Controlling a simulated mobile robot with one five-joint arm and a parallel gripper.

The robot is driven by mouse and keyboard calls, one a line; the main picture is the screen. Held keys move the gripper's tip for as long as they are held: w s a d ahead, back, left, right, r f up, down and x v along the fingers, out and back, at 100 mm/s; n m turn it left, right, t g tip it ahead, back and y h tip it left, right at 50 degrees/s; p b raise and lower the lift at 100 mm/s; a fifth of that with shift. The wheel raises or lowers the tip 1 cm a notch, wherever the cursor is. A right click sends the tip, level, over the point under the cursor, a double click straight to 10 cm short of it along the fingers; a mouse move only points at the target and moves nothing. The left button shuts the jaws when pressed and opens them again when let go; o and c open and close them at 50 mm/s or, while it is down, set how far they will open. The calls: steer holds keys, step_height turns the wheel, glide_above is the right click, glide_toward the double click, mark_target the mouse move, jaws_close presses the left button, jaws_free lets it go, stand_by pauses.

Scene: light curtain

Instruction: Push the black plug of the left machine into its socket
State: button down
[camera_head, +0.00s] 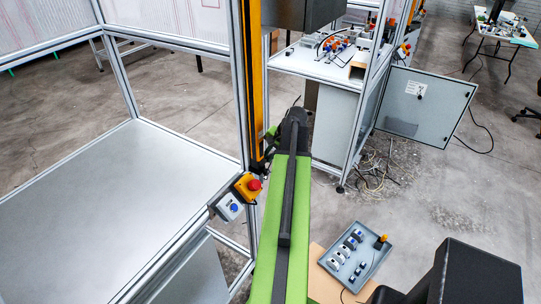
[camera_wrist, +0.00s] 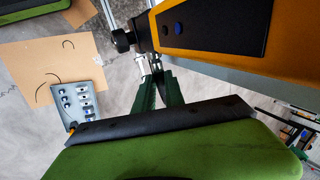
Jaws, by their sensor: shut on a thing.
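My gripper (camera_wrist: 157,76) shows in the wrist view as two dark green fingers. They are shut on a small piece, which I take to be the black plug; it is mostly hidden between the fingertips. The fingertips are just below the end of an orange housing (camera_wrist: 205,35) with a black face and a blue spot. A round black knob (camera_wrist: 123,40) sticks out from its left end. The socket cannot be made out. In the head view my arm covers the fingertips, close to the foot of the orange light curtain post (camera_head: 255,80).
A box with a red stop button (camera_head: 254,184) is fixed to the aluminium frame beside my arm. A grey tray (camera_head: 367,265) with several parts lies on a brown board at lower right. A second machine (camera_head: 335,65) stands behind.

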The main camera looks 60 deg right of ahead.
steer(key=shift+a, duration=0.25)
steer(key=c, duration=1.3)
jaws_free()
steer(key=shift+r, duration=0.15)
steer(key=p+v, duration=1.5)
steer(key=v, duration=0.2)
steer(key=shift+p, duration=0.35)
